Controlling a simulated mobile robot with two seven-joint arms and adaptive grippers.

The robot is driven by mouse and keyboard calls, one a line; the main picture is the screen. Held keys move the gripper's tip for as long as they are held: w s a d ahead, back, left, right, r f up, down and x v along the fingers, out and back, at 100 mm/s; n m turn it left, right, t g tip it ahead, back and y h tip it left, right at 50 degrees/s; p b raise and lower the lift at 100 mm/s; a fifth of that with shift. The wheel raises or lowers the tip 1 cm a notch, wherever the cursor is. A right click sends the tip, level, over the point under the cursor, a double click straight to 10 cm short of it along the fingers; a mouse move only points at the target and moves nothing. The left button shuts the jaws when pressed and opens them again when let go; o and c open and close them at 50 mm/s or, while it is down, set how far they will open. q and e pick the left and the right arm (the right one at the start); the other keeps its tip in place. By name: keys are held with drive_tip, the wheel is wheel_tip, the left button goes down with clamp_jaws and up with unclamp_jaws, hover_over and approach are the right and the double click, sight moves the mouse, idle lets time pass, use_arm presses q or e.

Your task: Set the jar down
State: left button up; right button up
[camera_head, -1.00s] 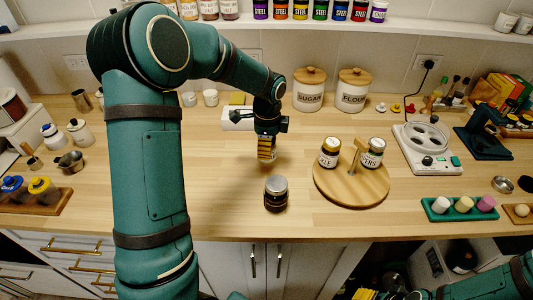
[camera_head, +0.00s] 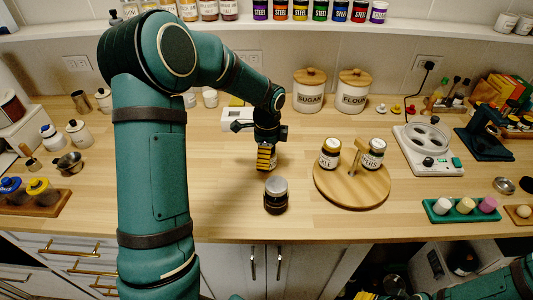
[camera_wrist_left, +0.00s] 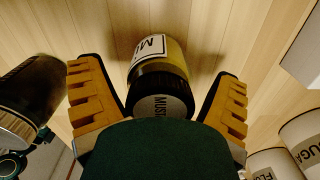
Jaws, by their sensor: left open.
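The mustard jar (camera_wrist_left: 160,75), with a dark lid and a white label, is between the fingers of my left gripper (camera_wrist_left: 158,105) in the left wrist view. The fingers are open, with a visible gap on each side of the jar. In the head view my left gripper (camera_head: 266,158) points down at the counter and mostly hides this jar. The jar appears to rest on the wood, though its base is hidden. My right gripper (camera_head: 366,295) shows only partly at the bottom edge.
A dark jar with a grey lid (camera_head: 276,194) stands just in front of my left gripper. A round wooden turntable (camera_head: 350,196) with two jars is to the right. Sugar (camera_head: 309,92) and flour (camera_head: 353,92) canisters stand behind.

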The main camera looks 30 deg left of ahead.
use_arm(q)
wheel_tip(320, 180, up, 12)
drive_tip(key=shift+d+r+p, duration=0.1)
drive_tip(key=shift+r+p, duration=0.05)
drive_tip(key=shift+p, duration=0.95)
